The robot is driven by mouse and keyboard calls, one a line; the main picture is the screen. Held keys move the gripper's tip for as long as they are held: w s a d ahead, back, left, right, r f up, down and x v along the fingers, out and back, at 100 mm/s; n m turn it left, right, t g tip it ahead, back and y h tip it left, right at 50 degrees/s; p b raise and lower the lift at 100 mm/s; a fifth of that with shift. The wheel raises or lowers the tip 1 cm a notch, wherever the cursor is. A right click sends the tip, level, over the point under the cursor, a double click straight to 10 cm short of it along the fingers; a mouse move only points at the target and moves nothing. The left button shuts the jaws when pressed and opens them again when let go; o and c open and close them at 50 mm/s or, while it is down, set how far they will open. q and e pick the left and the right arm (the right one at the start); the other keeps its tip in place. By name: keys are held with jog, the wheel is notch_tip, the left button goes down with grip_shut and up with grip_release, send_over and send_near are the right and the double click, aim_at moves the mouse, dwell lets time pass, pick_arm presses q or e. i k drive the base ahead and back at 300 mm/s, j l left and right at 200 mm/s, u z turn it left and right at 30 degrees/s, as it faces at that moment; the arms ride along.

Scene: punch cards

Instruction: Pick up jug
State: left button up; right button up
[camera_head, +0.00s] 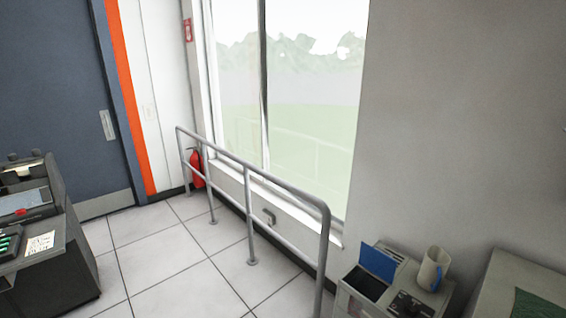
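A white jug (429,268) with a blue handle or stripe on its right side stands upright on a small grey machine top at the lower right of the head view. It stands close to the wall. Neither of my grippers shows in this view.
The machine (367,285) under the jug has a blue panel (379,262) beside the jug. A metal railing (285,192) runs along the window, left of the machine. A console (62,245) stands at the left, a grey unit (520,270) at the lower right. Tiled floor (165,250) is clear between.

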aim_at(436, 264)
jog(key=z, duration=1.05)
